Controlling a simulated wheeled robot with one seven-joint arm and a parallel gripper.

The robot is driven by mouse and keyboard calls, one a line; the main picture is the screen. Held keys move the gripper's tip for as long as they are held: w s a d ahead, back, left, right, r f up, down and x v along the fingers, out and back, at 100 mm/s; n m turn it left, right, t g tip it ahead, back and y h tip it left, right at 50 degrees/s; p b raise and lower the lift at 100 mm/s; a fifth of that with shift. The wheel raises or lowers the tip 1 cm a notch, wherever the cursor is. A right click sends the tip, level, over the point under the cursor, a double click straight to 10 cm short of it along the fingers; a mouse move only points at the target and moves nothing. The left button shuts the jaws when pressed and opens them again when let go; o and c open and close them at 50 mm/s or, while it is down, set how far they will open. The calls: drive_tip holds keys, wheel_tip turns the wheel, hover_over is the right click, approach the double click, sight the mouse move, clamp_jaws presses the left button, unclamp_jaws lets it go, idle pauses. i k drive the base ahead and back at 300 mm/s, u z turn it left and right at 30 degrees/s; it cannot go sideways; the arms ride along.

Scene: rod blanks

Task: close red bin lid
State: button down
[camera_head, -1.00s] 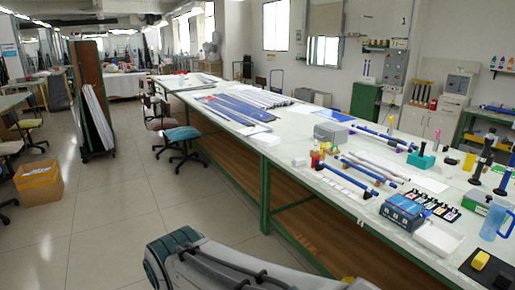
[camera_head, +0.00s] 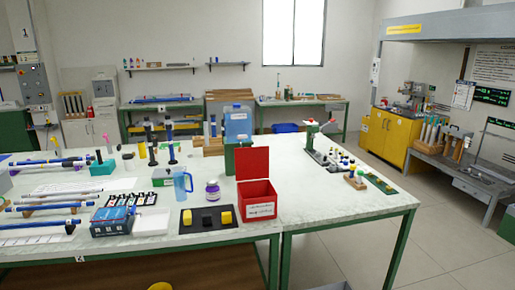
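A red bin (camera_head: 257,205) with a white label on its front stands near the front edge of the white worktable, close to a table corner. Its red lid (camera_head: 252,163) stands open, upright at the back of the bin. The bin's inside is dark, and I cannot tell what it holds. My gripper is not in view.
A black mat (camera_head: 208,219) with yellow and black blocks lies left of the bin. A purple-lidded jar (camera_head: 212,190), a blue jug (camera_head: 182,185) and a blue container (camera_head: 237,122) stand nearby. The table (camera_head: 330,200) right of the bin is mostly clear.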

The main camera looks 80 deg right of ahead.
sight(250, 163)
drive_tip(key=z, duration=2.25)
drive_tip(key=i, duration=1.8)
drive_tip(key=z, duration=0.35)
